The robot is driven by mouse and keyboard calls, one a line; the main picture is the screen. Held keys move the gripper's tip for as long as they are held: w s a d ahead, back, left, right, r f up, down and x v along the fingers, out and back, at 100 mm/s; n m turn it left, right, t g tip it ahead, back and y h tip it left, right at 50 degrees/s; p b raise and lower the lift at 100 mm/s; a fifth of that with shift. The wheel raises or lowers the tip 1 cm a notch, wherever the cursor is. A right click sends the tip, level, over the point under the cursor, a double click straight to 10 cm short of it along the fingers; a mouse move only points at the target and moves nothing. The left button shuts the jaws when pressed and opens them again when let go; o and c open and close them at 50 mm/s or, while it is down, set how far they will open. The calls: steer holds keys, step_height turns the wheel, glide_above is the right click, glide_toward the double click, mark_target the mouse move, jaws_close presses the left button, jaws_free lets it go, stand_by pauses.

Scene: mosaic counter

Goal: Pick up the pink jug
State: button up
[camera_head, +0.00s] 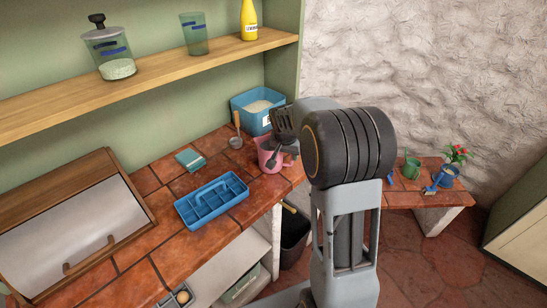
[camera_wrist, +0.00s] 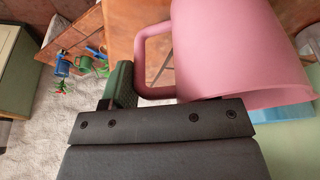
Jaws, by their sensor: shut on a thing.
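The pink jug (camera_head: 262,158) is on the tiled counter near its right end in the head view, partly covered by dark shapes. It fills the upper right of the wrist view (camera_wrist: 225,50), with its loop handle towards the left. My gripper (camera_wrist: 140,90) is at the jug's handle side and shut on the jug. One green-grey finger shows beside the handle; the other finger is hidden. In the head view my arm hides most of the gripper. I cannot tell whether the jug is lifted off the counter.
A blue divided caddy (camera_head: 212,200) and a small teal box (camera_head: 190,160) lie left of the jug. A wooden shelf (camera_head: 150,88) runs above. A low tiled bench (camera_head: 405,196) stands right.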

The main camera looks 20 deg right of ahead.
steer(key=shift+r, duration=0.1)
steer(key=shift+r, duration=0.8)
steer(key=s+r+b, duration=0.2)
steer(key=s+r, duration=0.9)
steer(key=s, duration=0.3)
steer(key=shift+a+r, duration=0.2)
steer(key=shift+a, duration=0.25)
